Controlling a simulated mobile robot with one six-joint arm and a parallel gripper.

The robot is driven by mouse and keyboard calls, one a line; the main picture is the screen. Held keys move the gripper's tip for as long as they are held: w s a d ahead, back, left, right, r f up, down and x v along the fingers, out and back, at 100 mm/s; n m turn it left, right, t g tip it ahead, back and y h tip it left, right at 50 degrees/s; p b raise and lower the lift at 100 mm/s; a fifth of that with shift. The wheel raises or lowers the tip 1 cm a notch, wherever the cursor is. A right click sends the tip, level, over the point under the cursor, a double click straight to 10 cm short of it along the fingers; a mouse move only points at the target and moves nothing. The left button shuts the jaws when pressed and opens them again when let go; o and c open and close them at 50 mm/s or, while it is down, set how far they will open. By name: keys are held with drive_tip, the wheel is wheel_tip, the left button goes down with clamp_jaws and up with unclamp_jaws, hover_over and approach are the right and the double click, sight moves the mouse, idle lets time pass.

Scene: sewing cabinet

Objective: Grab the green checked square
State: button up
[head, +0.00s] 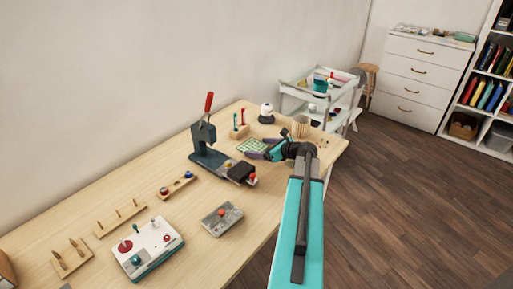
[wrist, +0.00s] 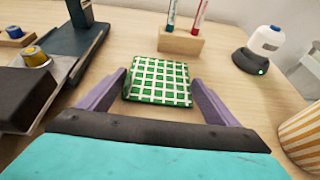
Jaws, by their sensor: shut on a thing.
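The green checked square (wrist: 158,81) is a flat green and white checked piece. In the wrist view it lies between the two purple fingers of my gripper (wrist: 158,88), which are shut on its left and right sides. In the head view the square (head: 251,145) shows at the tips of my gripper (head: 256,149), over the far part of the table. Whether it rests on the table or is slightly raised, I cannot tell.
A dark press with a red handle (head: 206,135) stands to the left. A wooden block with a green and a red marker (wrist: 181,40) is behind the square. A white and dark device (wrist: 257,50) and a striped cup (wrist: 302,138) are to the right.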

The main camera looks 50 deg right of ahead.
drive_tip(key=shift+r, duration=0.2)
wheel_tip(320, 180, up, 10)
drive_tip(key=shift+f, duration=0.2)
idle(0.4)
idle(0.7)
